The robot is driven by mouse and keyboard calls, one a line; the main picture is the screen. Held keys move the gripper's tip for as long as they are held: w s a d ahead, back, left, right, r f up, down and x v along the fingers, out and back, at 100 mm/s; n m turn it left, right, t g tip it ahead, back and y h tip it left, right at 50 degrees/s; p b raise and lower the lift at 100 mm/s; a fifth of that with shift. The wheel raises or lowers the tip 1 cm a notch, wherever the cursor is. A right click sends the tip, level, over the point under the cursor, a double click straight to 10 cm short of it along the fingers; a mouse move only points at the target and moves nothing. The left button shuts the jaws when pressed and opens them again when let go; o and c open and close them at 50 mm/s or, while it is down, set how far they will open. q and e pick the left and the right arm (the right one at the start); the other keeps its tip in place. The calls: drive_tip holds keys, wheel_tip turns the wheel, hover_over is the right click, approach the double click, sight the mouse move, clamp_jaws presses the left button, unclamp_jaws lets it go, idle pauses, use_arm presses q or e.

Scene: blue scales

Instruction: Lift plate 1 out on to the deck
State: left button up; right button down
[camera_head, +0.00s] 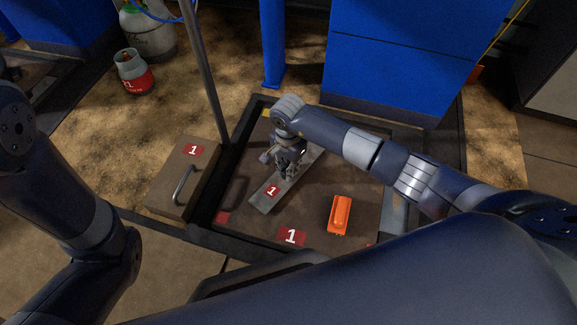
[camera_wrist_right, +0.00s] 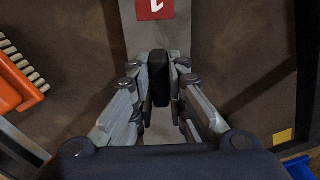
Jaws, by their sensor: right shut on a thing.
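A long narrow grey plate (camera_head: 264,198) with a red "1" label lies across the brown surface inside the dark frame. It also shows in the right wrist view (camera_wrist_right: 183,30), running under the gripper. My right gripper (camera_head: 285,168) is over the middle of this plate. In the right wrist view its fingers (camera_wrist_right: 168,95) are shut on a dark upright grip at the plate's middle. I cannot tell whether the plate is clear of the surface. A brown slab (camera_head: 205,170) with a grey handle and another red "1" sits at the left of the frame. My left gripper is out of view.
An orange brush (camera_head: 340,214) lies right of the grey plate. A grey post (camera_head: 203,75) stands at the left of the frame. A small gas cylinder (camera_head: 133,72) is at the back left.

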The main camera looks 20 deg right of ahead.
drive_tip(key=shift+f+b, duration=0.4)
drive_tip(key=shift+f, duration=0.15)
idle(0.4)
drive_tip(key=c, duration=1.5)
unclamp_jaws()
wheel_tip(320, 180, up, 11)
drive_tip(key=shift+r, duration=0.55)
